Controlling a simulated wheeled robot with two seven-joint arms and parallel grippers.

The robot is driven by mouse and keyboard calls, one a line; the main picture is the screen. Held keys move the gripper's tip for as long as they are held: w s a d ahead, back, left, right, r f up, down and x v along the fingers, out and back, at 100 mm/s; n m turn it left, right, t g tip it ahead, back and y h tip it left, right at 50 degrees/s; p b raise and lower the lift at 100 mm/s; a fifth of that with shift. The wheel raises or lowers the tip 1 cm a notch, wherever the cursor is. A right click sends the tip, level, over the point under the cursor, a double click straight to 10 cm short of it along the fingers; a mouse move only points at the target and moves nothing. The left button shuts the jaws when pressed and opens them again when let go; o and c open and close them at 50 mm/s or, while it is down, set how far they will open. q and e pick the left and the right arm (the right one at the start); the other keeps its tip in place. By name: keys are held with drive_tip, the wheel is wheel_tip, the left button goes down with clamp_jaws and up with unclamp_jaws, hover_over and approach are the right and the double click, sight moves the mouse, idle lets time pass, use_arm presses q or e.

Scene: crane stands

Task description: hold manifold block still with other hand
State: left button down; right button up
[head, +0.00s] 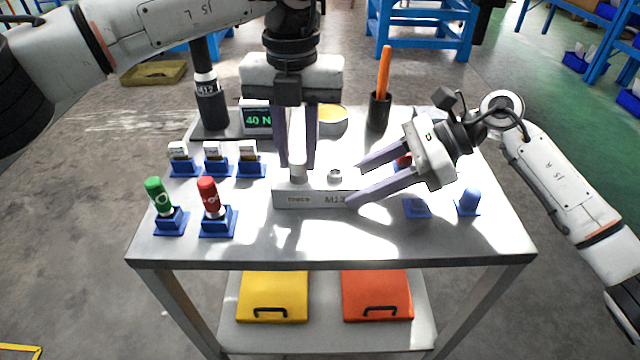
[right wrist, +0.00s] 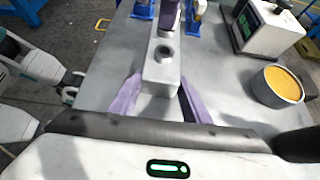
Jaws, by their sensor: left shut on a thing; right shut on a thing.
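The manifold block (head: 311,199) is a pale grey bar lying on the table, with lettering on its front face. It also shows in the right wrist view (right wrist: 158,82), with a round port (head: 335,176) on top. My right gripper (head: 354,187) is shut on the block's right end, one finger on each side. My left gripper (head: 297,162) points straight down over the block's left part. It is shut on a pale cylindrical fitting (head: 298,171) at the block's top; its lower end is hard to make out, so I cannot tell how deep it sits.
Green-topped (head: 155,190) and red-topped (head: 208,190) cylinders stand in blue holders at front left, with several white-topped pieces behind. A display (head: 257,119), a yellow-filled tin (head: 333,117) and a dark cup (head: 379,112) with an orange-handled tool are at the back. The front middle is clear.

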use_arm(q)
drive_tip(key=n, duration=0.5)
drive_tip(key=shift+d+r, duration=0.1)
drive_tip(key=shift+r, duration=0.1)
drive_tip(key=n, duration=0.5)
drive_tip(key=n, duration=0.5)
idle(0.3)
